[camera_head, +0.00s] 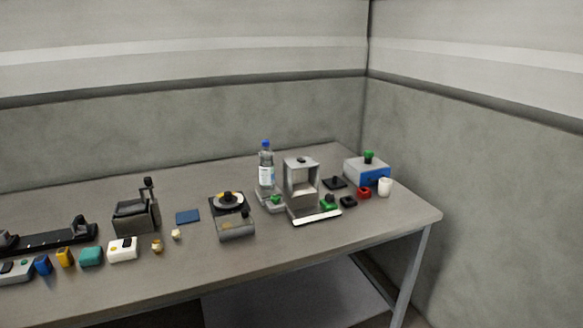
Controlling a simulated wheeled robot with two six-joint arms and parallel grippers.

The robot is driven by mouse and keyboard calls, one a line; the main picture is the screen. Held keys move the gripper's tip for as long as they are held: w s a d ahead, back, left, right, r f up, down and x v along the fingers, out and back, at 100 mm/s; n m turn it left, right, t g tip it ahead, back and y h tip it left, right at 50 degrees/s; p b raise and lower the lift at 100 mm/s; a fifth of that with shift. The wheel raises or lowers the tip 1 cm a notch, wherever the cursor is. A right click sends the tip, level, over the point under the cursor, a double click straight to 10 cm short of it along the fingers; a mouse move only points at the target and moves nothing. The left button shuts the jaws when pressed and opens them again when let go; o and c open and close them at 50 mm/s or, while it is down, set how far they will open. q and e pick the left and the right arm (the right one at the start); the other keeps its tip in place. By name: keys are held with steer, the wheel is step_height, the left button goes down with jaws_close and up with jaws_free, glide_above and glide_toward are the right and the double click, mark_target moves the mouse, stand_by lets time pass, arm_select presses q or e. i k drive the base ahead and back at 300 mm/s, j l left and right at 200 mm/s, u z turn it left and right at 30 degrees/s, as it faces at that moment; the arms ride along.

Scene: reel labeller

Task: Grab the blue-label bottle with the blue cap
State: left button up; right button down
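The bottle (266,168) is clear, with a blue cap and a pale blue-and-white label. It stands upright toward the back of the grey table (330,243), just left of a grey frame-like machine (301,187). Its foot is partly hidden by a small grey device with a green button (273,202). Neither of my grippers shows in the head view.
Left of the bottle is a device with a round reel (229,201). Several small coloured blocks line the front left. A wall closes the back.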

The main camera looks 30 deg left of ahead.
mark_target(266, 165)
steer(key=u, duration=0.3)
steer(key=i+l+u, duration=0.8)
steer(key=l, duration=0.15)
steer(key=k+j, duration=0.05)
